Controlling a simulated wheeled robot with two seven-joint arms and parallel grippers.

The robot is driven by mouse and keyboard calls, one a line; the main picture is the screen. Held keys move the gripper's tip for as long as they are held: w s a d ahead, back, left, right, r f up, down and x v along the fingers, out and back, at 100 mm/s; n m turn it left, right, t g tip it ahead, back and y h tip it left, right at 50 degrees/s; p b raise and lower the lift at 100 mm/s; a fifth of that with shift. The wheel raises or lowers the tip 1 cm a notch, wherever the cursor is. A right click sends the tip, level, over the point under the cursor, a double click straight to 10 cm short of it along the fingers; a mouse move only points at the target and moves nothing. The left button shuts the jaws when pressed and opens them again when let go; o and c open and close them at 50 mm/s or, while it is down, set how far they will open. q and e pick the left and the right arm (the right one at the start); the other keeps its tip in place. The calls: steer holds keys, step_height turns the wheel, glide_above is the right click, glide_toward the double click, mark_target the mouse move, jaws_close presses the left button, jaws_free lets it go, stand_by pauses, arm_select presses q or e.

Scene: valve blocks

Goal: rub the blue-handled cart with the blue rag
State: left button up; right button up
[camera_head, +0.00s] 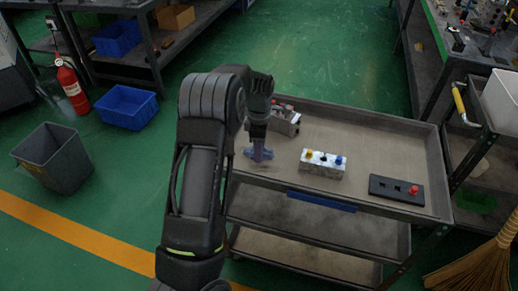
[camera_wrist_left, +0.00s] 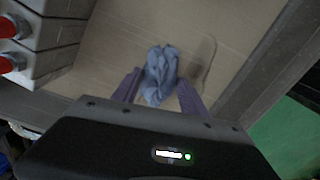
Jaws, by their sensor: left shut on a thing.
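The blue-handled cart (camera_head: 385,152) stands in front of me, with a blue handle bar (camera_head: 322,201) on its near side and a beige top surface. My left gripper (camera_head: 259,146) points down over the left part of the cart top. It is shut on the blue rag (camera_head: 258,154), which is bunched between the fingers. The left wrist view shows the crumpled rag (camera_wrist_left: 160,75) between the two purple-tinted fingers (camera_wrist_left: 158,92), against the beige cart top. I cannot tell whether the rag touches the surface. My right gripper is not in view.
A valve block with red knobs (camera_head: 284,120) stands behind my left gripper. A block with yellow, black and blue knobs (camera_head: 323,163) and a black plate with a red knob (camera_head: 397,190) lie farther right. Raised rims edge the cart. A broom (camera_head: 480,265) stands at the right.

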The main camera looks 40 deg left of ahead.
arm_select(q)
steer(key=shift+w+a, duration=0.25)
steer(key=shift+w, duration=0.35)
steer(key=shift+w+a, duration=0.2)
steer(key=shift+w, duration=0.45)
steer(key=shift+w+a, duration=0.25)
steer(key=shift+w, duration=0.35)
steer(key=shift+s+a, duration=0.3)
steer(key=shift+a, duration=0.65)
steer(key=shift+s+d+f, duration=0.1)
steer(key=shift+s+d, duration=0.15)
steer(key=shift+s, duration=0.4)
steer(key=shift+s+d, duration=0.25)
steer(key=shift+s, duration=0.4)
steer(key=shift+s+d+f, duration=0.1)
steer(key=shift+s+d, duration=0.15)
steer(key=shift+s, duration=0.4)
